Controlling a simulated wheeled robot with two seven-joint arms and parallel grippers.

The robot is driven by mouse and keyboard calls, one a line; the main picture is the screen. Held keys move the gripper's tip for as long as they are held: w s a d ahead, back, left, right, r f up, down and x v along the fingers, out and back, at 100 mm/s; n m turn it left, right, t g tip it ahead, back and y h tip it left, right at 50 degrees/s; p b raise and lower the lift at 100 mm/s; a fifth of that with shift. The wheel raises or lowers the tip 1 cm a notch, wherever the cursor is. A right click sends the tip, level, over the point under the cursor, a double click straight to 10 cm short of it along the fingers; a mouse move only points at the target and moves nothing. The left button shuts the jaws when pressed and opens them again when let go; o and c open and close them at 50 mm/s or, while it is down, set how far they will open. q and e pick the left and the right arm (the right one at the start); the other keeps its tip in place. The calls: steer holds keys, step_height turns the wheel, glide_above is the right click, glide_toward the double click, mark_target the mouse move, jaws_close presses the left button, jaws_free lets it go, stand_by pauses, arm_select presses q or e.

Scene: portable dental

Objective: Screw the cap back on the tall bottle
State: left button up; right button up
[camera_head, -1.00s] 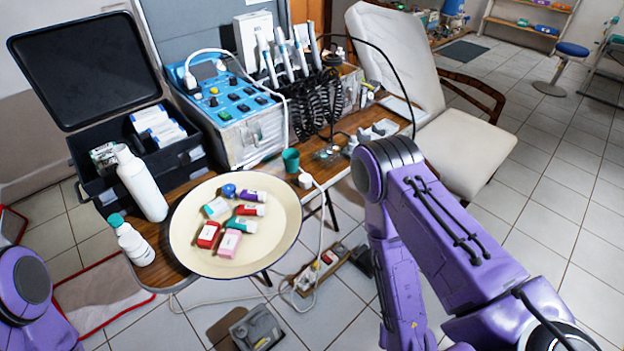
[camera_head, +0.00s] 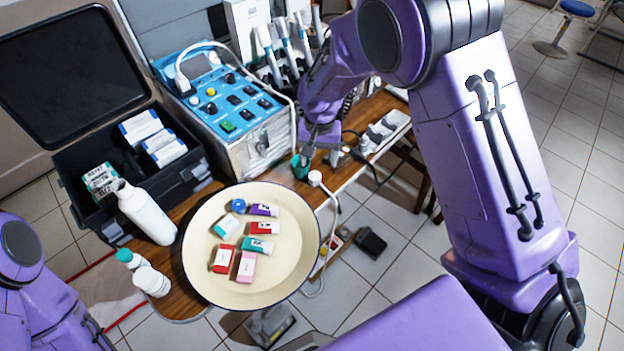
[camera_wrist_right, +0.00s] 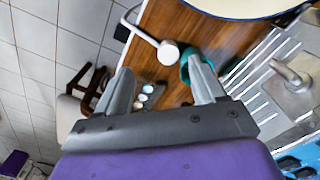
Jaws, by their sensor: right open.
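The tall white bottle (camera_head: 147,212) stands at the left of the wooden table, leaning in the head view, with a narrow white top. A small blue round piece (camera_head: 238,206), possibly a cap, lies on the cream round tray (camera_head: 205,270). My right gripper (camera_head: 309,150) is over the table behind the tray, beside a teal cup-like piece (camera_head: 300,168). In the wrist view my right gripper (camera_wrist_right: 160,75) is open with nothing between its fingers; one finger overlaps the teal piece (camera_wrist_right: 184,68), and contact cannot be told. My left gripper is out of view.
A shorter white bottle (camera_head: 150,281) and a teal-capped bottle (camera_head: 130,259) stand left of the tray. Several small coloured boxes lie on it. An open black case (camera_head: 185,180) and a blue control unit (camera_head: 225,105) stand behind. A white hose head (camera_head: 315,178) is near my right gripper.

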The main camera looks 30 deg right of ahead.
steer(key=s, duration=0.1)
glide_above(318, 192)
steer(key=f, duration=0.4)
steer(key=shift+w+d+f, duration=0.25)
steer(key=shift+d, duration=0.05)
steer(key=shift+s+f, duration=0.1)
steer(key=shift+f, duration=0.15)
steer(key=shift+s+a+f+p, duration=0.1)
steer(key=shift+f+p, duration=0.1)
steer(key=shift+f, duration=0.7)
steer(key=shift+a+f+p, duration=0.15)
steer(key=shift+f+p, duration=0.1)
steer(key=shift+f, duration=0.6)
steer(key=shift+s+a+f+p, duration=0.1)
steer(key=shift+f+p, duration=0.1)
steer(key=shift+f, duration=0.7)
